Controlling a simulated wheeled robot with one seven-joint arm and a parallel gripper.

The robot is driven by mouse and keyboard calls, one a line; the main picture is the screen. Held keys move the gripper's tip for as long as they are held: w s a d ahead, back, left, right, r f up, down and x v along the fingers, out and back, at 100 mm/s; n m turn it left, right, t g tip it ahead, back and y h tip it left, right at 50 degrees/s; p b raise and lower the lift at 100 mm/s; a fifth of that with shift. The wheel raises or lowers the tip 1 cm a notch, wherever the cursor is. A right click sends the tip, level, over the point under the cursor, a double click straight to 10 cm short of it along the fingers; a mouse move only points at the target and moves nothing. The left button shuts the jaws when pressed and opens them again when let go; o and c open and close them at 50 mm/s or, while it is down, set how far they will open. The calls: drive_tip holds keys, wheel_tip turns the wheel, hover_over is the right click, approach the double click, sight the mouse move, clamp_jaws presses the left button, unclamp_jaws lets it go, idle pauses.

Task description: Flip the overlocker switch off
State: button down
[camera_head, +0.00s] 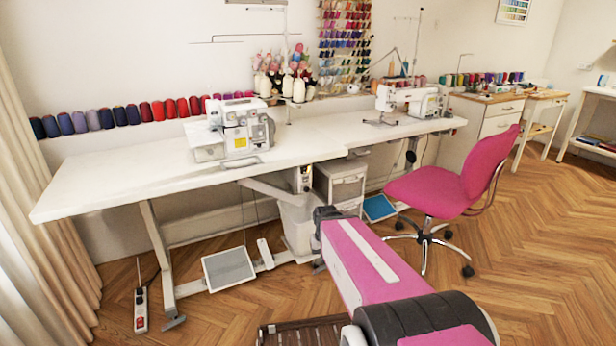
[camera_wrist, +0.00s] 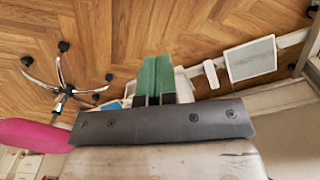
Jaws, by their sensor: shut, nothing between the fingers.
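The white overlocker (camera_head: 242,130) stands on the long white table (camera_head: 110,180), left of its middle. A small pale box with dark marks (camera_head: 303,179) hangs under the table edge, to the right below the overlocker; it may hold the switch, but I cannot make out a switch or its position. My arm reaches forward at a low height, its dark end just in front of and below that box. In the wrist view my gripper (camera_wrist: 153,72) has its green fingers together, with nothing between them. I cannot see it touching anything.
A pink swivel chair (camera_head: 440,185) stands right of my arm. A white drawer unit (camera_head: 340,182) is under the table beside the box. A second sewing machine (camera_head: 410,100) stands further right.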

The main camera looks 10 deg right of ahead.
idle(0.3)
drive_tip(key=w+d+r+n+t+h, duration=0.1)
drive_tip(key=w+d+r+n+t, duration=0.15)
drive_tip(key=w+d+t, duration=0.4)
drive_tip(key=w+d+r+n+t+h, duration=0.1)
drive_tip(key=w+n+t, duration=0.25)
drive_tip(key=w, duration=0.65)
drive_tip(key=w+a+r+n+t+y, duration=0.3)
drive_tip(key=w+r+n+t+y, duration=0.4)
drive_tip(key=n, duration=0.8)
drive_tip(key=shift+w+a+r+n+t+y, duration=0.3)
drive_tip(key=shift+r+t+y, duration=0.3)
drive_tip(key=shift+r, duration=0.45)
